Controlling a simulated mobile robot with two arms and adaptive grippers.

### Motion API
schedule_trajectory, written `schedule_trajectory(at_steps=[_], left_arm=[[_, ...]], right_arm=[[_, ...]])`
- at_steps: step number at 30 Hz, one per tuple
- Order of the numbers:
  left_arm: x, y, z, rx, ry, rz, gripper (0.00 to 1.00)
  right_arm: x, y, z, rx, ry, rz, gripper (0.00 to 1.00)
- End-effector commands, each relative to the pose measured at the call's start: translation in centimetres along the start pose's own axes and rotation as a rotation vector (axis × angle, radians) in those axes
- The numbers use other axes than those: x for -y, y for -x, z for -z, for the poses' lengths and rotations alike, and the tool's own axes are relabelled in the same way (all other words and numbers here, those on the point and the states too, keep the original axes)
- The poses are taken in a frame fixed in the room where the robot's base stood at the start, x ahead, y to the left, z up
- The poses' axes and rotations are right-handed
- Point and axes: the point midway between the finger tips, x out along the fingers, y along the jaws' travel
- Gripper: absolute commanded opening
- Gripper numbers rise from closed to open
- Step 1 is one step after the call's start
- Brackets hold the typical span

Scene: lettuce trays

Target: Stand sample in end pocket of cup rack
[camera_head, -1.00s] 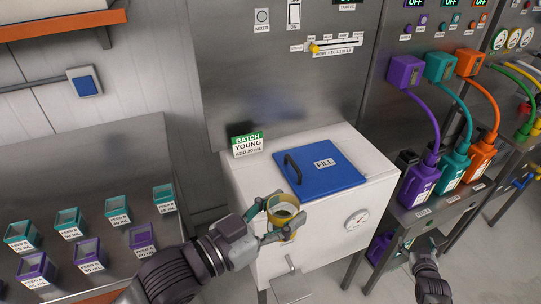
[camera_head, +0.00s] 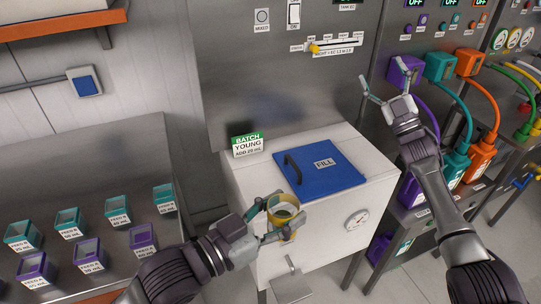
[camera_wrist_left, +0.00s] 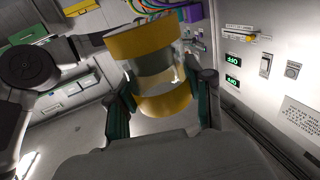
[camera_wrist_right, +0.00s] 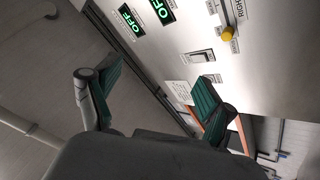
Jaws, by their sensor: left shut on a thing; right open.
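The sample is a clear cup with yellow bands (camera_head: 284,229) and dark contents, seen near the front edge of the white tank in the head view. My left gripper (camera_head: 268,221) is shut on it and holds it by its sides. In the left wrist view the cup (camera_wrist_left: 158,105) sits between the two green-padded fingers (camera_wrist_left: 160,110). My right gripper (camera_head: 389,84) is open and empty, raised in front of the steel panel. Its spread fingers (camera_wrist_right: 150,95) also show in the right wrist view. I cannot make out a cup rack in these frames.
The white tank (camera_head: 240,184) has a blue FILL lid (camera_head: 318,172) and a green BATCH sign (camera_head: 247,146). Purple and teal feed cups (camera_head: 67,221) stand on a steel bench at left. Purple, teal and orange bottles (camera_head: 481,160) with hoses stand at right, near my right arm.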

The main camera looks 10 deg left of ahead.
Motion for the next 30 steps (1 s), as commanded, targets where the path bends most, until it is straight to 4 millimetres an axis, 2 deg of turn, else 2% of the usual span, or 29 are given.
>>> schedule_trajectory(at_steps=[1,6,10,14,17,19,21,23,25,27,30], left_arm=[[0.0,0.0,0.0,-0.001,0.000,0.000,0.08],[0.0,0.0,0.0,-0.001,0.000,0.000,0.08],[0.0,0.0,0.0,-0.001,0.000,0.000,0.08],[0.0,0.0,0.0,-0.001,0.000,0.000,0.08],[0.0,0.0,0.0,-0.001,0.000,0.000,0.08],[0.0,0.0,0.0,-0.001,0.000,0.000,0.08],[0.0,0.0,0.0,-0.001,0.000,0.000,0.08],[0.0,0.0,0.0,-0.001,0.000,0.000,0.08],[0.0,0.0,0.0,-0.001,0.000,0.000,0.08],[0.0,0.0,0.0,-0.001,0.000,0.000,0.08],[0.0,0.0,0.0,-0.001,0.000,0.000,0.08]], right_arm=[[0.9,-1.8,2.7,-0.076,0.018,0.038,0.82],[4.9,-5.8,11.2,-0.324,0.078,0.187,0.82],[8.6,-7.4,17.9,-0.523,0.130,0.325,0.82],[12.9,-7.4,24.4,-0.734,0.190,0.495,0.82],[16.4,-6.2,29.1,-0.903,0.246,0.657,0.82],[19.0,-4.7,32.0,-1.026,0.293,0.793,0.82],[21.6,-2.5,34.4,-1.153,0.349,0.958,0.82],[23.7,0.0,35.8,-1.262,0.410,1.132,0.82],[25.7,3.5,36.4,-1.379,0.497,1.382,0.82],[26.4,6.8,35.7,-1.456,0.595,1.664,0.82],[25.5,9.9,33.7,-1.477,0.721,2.025,0.82]])
